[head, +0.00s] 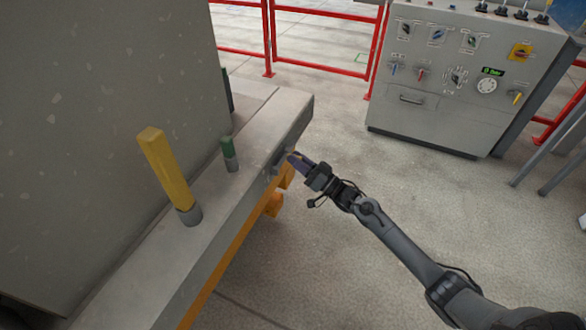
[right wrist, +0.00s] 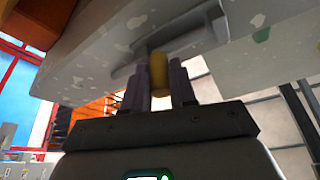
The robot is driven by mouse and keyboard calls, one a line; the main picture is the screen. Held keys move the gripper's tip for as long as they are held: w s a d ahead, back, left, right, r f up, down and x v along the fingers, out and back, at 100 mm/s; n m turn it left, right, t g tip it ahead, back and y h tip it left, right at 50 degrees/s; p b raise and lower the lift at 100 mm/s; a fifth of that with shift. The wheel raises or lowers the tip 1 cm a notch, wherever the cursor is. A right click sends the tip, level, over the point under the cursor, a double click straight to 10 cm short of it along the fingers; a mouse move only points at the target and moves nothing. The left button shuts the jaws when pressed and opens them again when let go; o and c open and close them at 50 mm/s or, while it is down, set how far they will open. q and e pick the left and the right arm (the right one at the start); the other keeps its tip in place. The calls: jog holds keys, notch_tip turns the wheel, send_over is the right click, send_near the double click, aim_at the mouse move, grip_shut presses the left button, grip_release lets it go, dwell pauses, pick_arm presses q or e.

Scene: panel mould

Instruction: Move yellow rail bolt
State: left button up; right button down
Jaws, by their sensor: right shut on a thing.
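The yellow rail bolt (right wrist: 159,72) shows in the right wrist view as a short rounded yellow piece between the two dark fingers. My right gripper (right wrist: 160,88) is shut on it, just below the speckled grey underside of the rail. In the head view my right gripper (head: 294,160) reaches in from the right to a small grey bracket (head: 277,165) on the outer side of the rail. The bolt is mostly hidden by the fingers there. I cannot tell how far the bolt sits in the slot. My left gripper is not in view.
A grey rail (head: 245,185) runs along a large grey panel (head: 100,120). A tall yellow post (head: 165,170) and a short green-topped post (head: 229,152) stand on it. Orange parts (head: 272,205) sit below. A control cabinet (head: 455,75) and red railings (head: 325,50) stand behind; the floor between is clear.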

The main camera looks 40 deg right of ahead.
jog(key=shift+d+f, duration=0.1)
jog(key=shift+d, duration=0.15)
jog(key=shift+a, duration=0.1)
jog(key=c, duration=1.3)
grip_release()
jog(key=shift+o, duration=1.5)
jog(key=shift+w, duration=0.1)
